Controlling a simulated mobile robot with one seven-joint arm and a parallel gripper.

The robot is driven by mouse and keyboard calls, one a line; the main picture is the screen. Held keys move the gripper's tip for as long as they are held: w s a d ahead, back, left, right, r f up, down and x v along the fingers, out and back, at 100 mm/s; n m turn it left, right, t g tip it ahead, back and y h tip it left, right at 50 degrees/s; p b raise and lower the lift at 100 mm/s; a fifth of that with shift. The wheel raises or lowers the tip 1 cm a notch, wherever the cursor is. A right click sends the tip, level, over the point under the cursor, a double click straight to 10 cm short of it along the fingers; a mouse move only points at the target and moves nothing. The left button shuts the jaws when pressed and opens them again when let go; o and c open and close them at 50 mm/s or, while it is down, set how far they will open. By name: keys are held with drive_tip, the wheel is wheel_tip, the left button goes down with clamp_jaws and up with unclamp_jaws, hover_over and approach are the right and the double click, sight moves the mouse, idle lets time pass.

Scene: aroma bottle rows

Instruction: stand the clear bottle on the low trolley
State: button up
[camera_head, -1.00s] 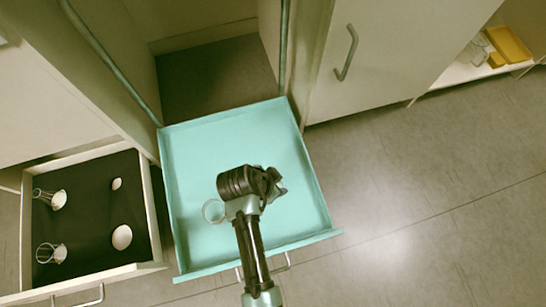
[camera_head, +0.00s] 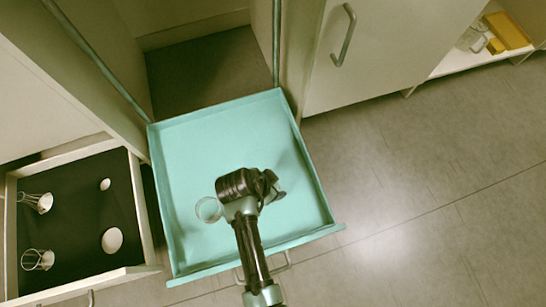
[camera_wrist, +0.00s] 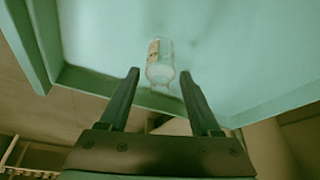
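The clear bottle (camera_wrist: 160,62) has a pale orange label. In the wrist view it is against the teal surface, just beyond and between my fingertips, its neck toward the bottom of the picture. In the head view a round clear glass thing (camera_head: 209,210), probably this bottle from above, is on the teal tray (camera_head: 190,130), left of my gripper (camera_head: 277,190). My gripper's fingers are apart and empty in the wrist view (camera_wrist: 160,80). I cannot tell for sure which thing is the low trolley.
An open drawer (camera_head: 75,225) with a dark lining at left holds clear glassware and white round items. A low white shelf (camera_head: 455,68) at upper right holds a yellow box (camera_head: 507,30) and glassware. A cabinet door with a handle (camera_head: 344,35) stands between. The floor (camera_head: 430,170) at right is clear.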

drive_tip(key=shift+o, duration=0.3)
drive_tip(key=shift+r, duration=0.35)
drive_tip(key=p+v, duration=0.7)
drive_tip(key=v, duration=0.4)
drive_tip(key=shift+s+r, duration=0.2)
drive_tip(key=shift+r, duration=0.05)
drive_tip(key=shift+a, duration=0.1)
